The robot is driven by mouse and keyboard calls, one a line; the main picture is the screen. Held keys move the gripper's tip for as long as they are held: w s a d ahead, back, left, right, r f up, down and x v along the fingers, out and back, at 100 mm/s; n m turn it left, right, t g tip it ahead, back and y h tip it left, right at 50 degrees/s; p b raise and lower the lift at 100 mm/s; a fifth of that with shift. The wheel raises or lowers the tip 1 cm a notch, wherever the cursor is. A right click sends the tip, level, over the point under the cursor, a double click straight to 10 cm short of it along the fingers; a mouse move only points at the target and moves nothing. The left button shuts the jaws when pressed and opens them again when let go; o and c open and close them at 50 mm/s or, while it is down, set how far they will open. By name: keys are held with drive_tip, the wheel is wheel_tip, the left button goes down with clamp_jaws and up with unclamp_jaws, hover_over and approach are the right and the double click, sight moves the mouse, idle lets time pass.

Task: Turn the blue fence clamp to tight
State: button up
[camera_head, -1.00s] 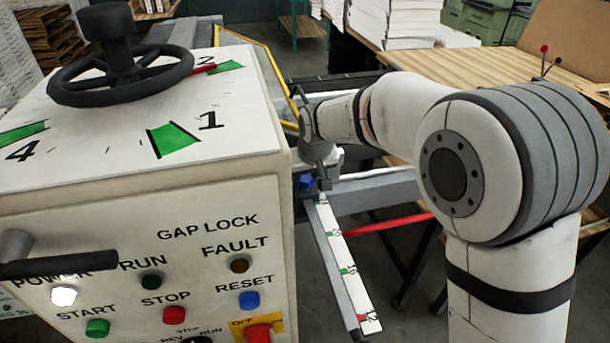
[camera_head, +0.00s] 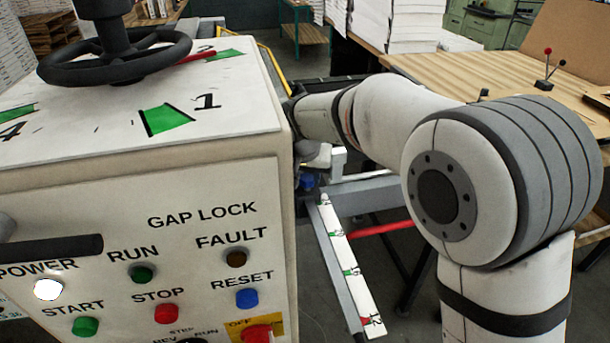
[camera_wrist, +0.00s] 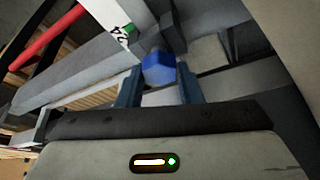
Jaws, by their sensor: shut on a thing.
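The blue fence clamp (camera_wrist: 159,68) is a small blue knob in the wrist view. It sits between the two fingers of my gripper (camera_wrist: 158,86), which is shut on it. In the head view a small part of the blue clamp (camera_head: 307,182) shows below my wrist, beside the machine cabinet. My gripper's fingers are mostly hidden there by my arm and the cabinet. The fence scale (camera_head: 346,262) is a white strip with green and red marks, running from the clamp toward the front. Its end also shows in the wrist view (camera_wrist: 115,20).
The white machine cabinet (camera_head: 150,190) stands close to the left of my wrist, with a black handwheel (camera_head: 115,68) on top and buttons in front. A red bar (camera_head: 375,226) and grey rails lie right of the clamp. A wooden table (camera_head: 440,72) stands behind my arm.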

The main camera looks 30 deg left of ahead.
drive_tip(key=shift+s+f, duration=0.1)
drive_tip(key=shift+f, duration=0.05)
drive_tip(key=o, duration=1)
drive_tip(key=shift+c, duration=0.2)
drive_tip(key=shift+r, duration=0.25)
drive_tip(key=shift+s+r, duration=0.1)
drive_tip(key=shift+r, duration=0.2)
drive_tip(key=v, duration=0.7)
drive_tip(key=shift+o, duration=0.5)
drive_tip(key=shift+d, duration=0.15)
